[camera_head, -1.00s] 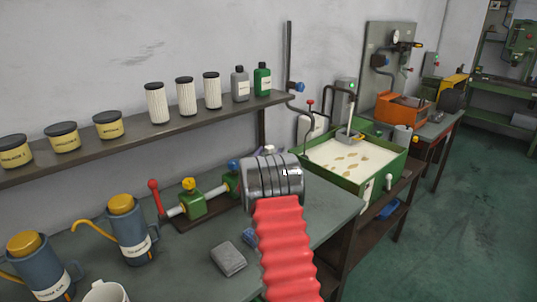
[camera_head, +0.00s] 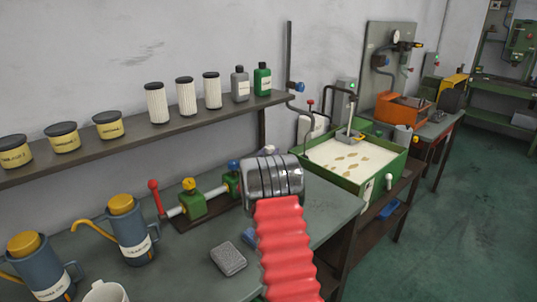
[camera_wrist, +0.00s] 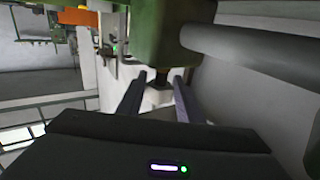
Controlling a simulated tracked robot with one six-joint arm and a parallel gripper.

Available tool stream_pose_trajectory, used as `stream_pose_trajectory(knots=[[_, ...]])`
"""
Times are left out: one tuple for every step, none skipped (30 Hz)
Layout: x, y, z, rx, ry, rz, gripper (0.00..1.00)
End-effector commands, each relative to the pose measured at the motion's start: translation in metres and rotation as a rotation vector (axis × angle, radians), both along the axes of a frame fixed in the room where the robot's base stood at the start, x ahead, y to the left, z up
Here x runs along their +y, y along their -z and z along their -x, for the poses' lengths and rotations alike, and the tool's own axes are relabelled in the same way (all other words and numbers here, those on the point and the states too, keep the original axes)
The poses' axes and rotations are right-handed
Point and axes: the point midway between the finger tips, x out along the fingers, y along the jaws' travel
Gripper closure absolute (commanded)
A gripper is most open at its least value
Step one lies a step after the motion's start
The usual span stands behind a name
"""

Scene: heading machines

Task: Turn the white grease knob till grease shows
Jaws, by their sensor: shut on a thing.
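In the wrist view, the white knob (camera_wrist: 157,98) sits on a short dark stem under a green block (camera_wrist: 168,30). My gripper (camera_wrist: 160,82) is shut on the white knob, one dark finger on each side. In the head view, my wrist and red sleeve hide the gripper and most of the work spot. A bench row of green blocks with a yellow knob (camera_head: 189,184), a blue knob (camera_head: 233,165) and a red lever (camera_head: 155,190) runs behind my wrist. The far end of this row is hidden.
Blue oil cans (camera_head: 131,235), a white mug (camera_head: 105,292) and a grey sponge-like block (camera_head: 228,259) stand on the bench. A shelf (camera_head: 140,140) with tins, filters and bottles runs above. A green tray (camera_head: 380,172) of pale liquid lies to the right.

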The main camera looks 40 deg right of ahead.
Motion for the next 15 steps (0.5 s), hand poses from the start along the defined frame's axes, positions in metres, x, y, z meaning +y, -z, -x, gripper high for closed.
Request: stream_pose_trajectory(knots=[[0.0023,0.0002,-0.0018,0.001,-0.005,0.000,0.90],[0.0012,0.0003,-0.0018,0.001,-0.006,0.000,0.90],[0.0004,0.0004,-0.0019,0.001,-0.006,0.000,0.90],[0.0000,0.0004,-0.0019,0.001,-0.007,0.000,0.90],[-0.0004,0.0004,-0.0019,0.002,-0.009,-0.001,0.89],[-0.0009,0.0003,-0.0019,0.002,-0.011,-0.001,0.90],[-0.0011,0.0003,-0.0019,0.002,-0.014,0.000,0.89],[-0.0014,0.0002,-0.0018,0.002,-0.017,0.000,0.90],[-0.0017,0.0001,-0.0018,0.003,-0.021,0.001,0.90],[-0.0019,0.0000,-0.0016,0.002,-0.025,0.000,0.90],[-0.0021,-0.0001,-0.0015,0.001,-0.030,0.000,0.90],[-0.0023,-0.0005,-0.0014,0.002,-0.037,0.001,0.90],[-0.0025,-0.0006,-0.0013,0.002,-0.043,0.001,0.90],[-0.0025,-0.0008,-0.0013,0.002,-0.050,0.001,0.90],[-0.0025,-0.0010,-0.0013,0.001,-0.061,0.001,0.90]])
